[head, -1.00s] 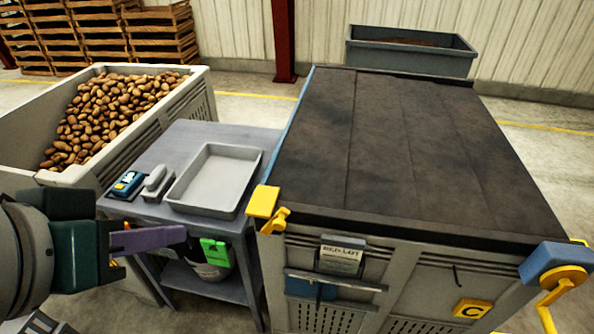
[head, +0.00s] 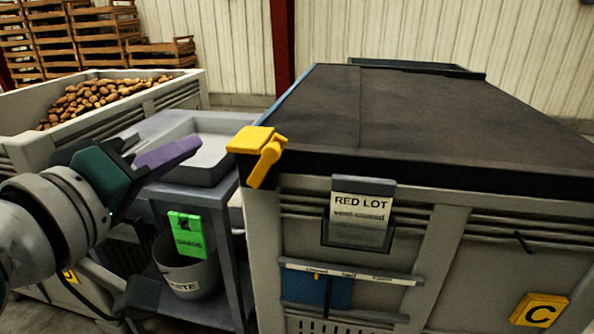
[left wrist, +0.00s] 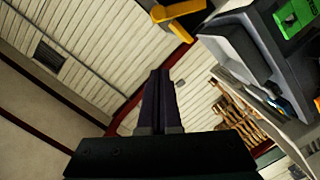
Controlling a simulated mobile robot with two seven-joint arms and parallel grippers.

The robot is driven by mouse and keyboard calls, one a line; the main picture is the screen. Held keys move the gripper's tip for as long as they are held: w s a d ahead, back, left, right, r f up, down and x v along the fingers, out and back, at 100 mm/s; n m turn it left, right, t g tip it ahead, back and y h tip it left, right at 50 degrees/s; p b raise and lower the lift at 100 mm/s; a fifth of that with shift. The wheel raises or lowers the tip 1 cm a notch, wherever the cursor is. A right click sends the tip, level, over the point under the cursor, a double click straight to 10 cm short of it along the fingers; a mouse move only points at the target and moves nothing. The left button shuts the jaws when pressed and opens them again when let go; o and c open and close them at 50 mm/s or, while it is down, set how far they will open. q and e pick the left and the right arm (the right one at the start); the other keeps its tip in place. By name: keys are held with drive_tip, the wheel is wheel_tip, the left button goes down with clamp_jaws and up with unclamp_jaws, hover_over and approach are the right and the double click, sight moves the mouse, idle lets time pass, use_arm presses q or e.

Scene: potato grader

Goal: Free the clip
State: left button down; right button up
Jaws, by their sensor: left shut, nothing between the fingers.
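A yellow clip (head: 258,150) with a lever hanging down sits on the near left corner of the dark cover (head: 430,120) over a grey crate (head: 262,230). In the left wrist view, a yellow part that looks like the same clip (left wrist: 180,12) shows at the top edge. My left gripper (head: 190,147) has purple fingers, shut and empty. It is in front of the grey side table, left of the clip and apart from it. In the left wrist view, its fingers (left wrist: 160,85) lie together. My right gripper is not in view.
A side table (head: 225,205) holds a grey tray (head: 208,172); a bucket (head: 185,278) and green tag (head: 187,235) are below. A potato bin (head: 170,97) stands behind left. The crate front bears a "RED LOT" card (head: 360,212), a blue pocket (head: 318,291) and a yellow C plate (head: 540,310).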

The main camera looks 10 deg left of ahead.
use_arm(q)
drive_tip(key=shift+w+a+f+b, duration=0.2)
drive_tip(key=shift+f+b, duration=0.15)
drive_tip(key=shift+f, duration=0.15)
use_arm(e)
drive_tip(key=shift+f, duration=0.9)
use_arm(q)
drive_tip(key=shift+d, duration=0.1)
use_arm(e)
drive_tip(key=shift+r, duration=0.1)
use_arm(q)
drive_tip(key=shift+w, duration=0.1)
drive_tip(key=w+d+f+b, duration=0.2)
drive_tip(key=w+d+f, duration=0.1)
drive_tip(key=w, duration=0.7)
drive_tip(key=shift+w+d, duration=0.15)
drive_tip(key=shift+d, duration=0.3)
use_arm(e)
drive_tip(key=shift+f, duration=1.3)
use_arm(q)
drive_tip(key=shift+f+b, duration=0.1)
drive_tip(key=shift+b, duration=0.25)
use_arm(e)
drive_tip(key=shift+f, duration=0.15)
